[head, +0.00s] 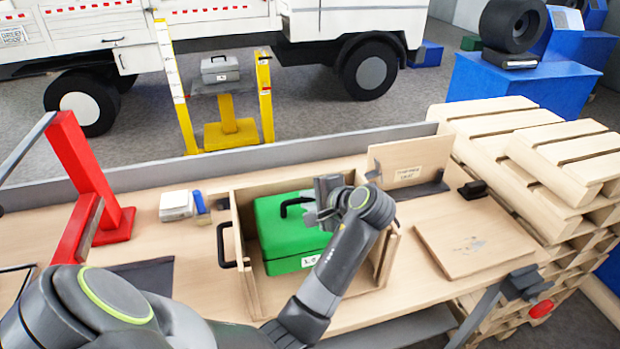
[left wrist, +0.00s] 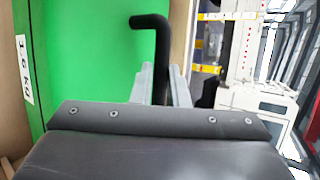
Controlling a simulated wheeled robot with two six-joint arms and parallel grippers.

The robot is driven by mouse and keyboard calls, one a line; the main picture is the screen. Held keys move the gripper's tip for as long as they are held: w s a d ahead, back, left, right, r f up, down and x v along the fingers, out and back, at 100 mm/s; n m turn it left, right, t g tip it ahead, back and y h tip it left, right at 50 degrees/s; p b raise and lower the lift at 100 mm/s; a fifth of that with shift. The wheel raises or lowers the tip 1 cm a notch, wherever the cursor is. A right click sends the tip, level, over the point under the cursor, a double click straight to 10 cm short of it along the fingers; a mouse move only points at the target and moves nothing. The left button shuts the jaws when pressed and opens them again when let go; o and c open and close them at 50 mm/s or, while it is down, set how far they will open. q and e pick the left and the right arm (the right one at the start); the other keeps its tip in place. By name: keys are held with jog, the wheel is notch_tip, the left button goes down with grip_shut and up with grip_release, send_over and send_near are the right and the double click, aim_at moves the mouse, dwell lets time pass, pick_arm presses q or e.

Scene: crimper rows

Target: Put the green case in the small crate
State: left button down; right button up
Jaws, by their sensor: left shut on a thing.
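The green case (head: 276,233) is inside the walls of the small wooden crate (head: 258,290), flat side up, with a white label on its front. I cannot tell whether its underside touches the crate floor. My left gripper (head: 322,205) is above the case's right part, shut on its black handle. In the left wrist view the fingers (left wrist: 160,80) close around the handle (left wrist: 152,22), with the green case (left wrist: 95,50) beside them. The gripper and forearm hide the right part of the case and some of the crate. My right gripper is not in view.
A red stand (head: 88,180) and small white and blue items (head: 176,205) are left of the crate. A wooden board (head: 475,240) lies to its right, with an upright panel (head: 410,165) behind. Stacked pallets (head: 560,165) border the bench's right end.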

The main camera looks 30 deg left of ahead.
pick_arm(q)
jog(key=shift+w+f, duration=0.1)
jog(key=shift+f, duration=2.75)
jog(key=c, duration=1.7)
grip_release()
jog(key=shift+f, duration=0.25)
jog(key=shift+c, duration=0.2)
jog(key=o, duration=0.3)
jog(key=shift+o, duration=0.2)
jog(key=shift+r+p, duration=0.2)
jog(key=shift+p, duration=0.1)
